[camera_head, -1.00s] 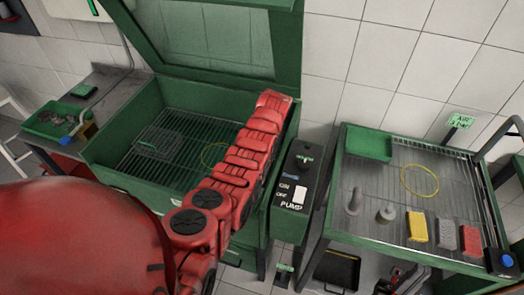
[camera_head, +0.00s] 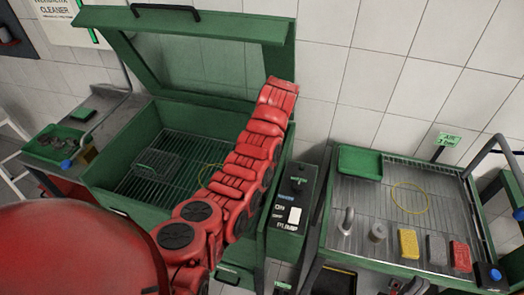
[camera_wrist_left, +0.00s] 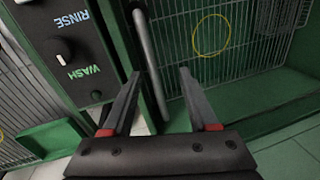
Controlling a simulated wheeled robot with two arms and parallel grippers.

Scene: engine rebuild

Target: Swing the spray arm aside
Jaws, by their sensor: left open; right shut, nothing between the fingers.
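The green parts washer (camera_head: 125,150) stands with its lid raised and a wire rack inside. In the left wrist view a grey metal tube (camera_wrist_left: 150,60), which looks like the spray arm, runs beside the knob panel. My left gripper (camera_wrist_left: 160,73) is open. Its fingers point toward the tube, which shows between them; I cannot tell if they touch it. In the head view my red left arm reaches over the washer's right side, hiding its gripper and the tube. My right gripper (camera_head: 413,287) is small and partly cut off at the bottom edge, shut and empty.
A control panel (camera_head: 290,216) with a knob and PUMP switch stands right of the washer. A drain table (camera_head: 350,245) at right holds a green tray (camera_head: 360,162), yellow ring (camera_head: 410,198), metal parts and several brushes or blocks. A side bench (camera_head: 55,116) stands at left.

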